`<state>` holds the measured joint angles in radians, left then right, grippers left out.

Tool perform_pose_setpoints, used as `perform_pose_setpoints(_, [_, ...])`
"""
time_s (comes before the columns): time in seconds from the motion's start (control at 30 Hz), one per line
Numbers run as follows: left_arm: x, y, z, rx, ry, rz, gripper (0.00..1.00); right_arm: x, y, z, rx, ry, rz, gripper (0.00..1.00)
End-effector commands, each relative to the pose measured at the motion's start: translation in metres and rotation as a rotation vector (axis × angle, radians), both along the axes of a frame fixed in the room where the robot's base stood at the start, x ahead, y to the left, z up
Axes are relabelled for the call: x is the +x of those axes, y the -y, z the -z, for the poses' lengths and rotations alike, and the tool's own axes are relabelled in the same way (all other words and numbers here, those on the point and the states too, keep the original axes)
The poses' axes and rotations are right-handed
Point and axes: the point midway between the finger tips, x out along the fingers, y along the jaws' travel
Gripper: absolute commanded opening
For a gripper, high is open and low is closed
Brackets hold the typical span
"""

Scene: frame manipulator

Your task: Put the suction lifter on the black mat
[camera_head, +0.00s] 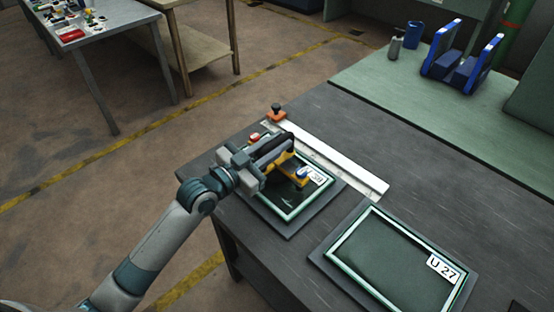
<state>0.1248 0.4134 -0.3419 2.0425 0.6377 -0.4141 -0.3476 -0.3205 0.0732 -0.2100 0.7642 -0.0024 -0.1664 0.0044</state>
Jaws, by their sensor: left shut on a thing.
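The suction lifter (291,171) is yellow with a black handle and a blue part. My left gripper (266,158) is shut on it, over the left green-framed pane (288,215). I cannot tell whether its cups touch the glass. That frame lies on a dark pad (291,234), and my gripper and the lifter hide its upper left part. A second dark pad (322,262) lies under the right frame. A small black patch (517,307) shows at the bottom right edge, mostly cut off; I cannot tell whether it is the black mat. My right gripper is out of view.
A right green frame (374,212) labelled U 27 lies beside the left one. A pale metal rail (335,165) runs behind the left frame, with an orange-based black knob (276,112) at its far end. A green bench top (420,95) holds blue holders (465,68). The dark table behind the right frame is clear.

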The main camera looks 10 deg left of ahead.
Motion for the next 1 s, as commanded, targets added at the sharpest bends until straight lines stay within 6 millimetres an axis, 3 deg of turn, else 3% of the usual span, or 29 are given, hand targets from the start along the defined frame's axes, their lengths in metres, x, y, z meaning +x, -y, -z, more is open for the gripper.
perform_pose_setpoints(0.43, [0.000, 0.000, 0.001, 0.004, -0.001, -0.001, 0.00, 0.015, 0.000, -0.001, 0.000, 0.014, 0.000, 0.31])
perform_pose_setpoints(1.0, [0.000, -0.001, 0.000, 0.004, 0.002, -0.001, 0.00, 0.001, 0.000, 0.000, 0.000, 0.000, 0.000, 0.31])
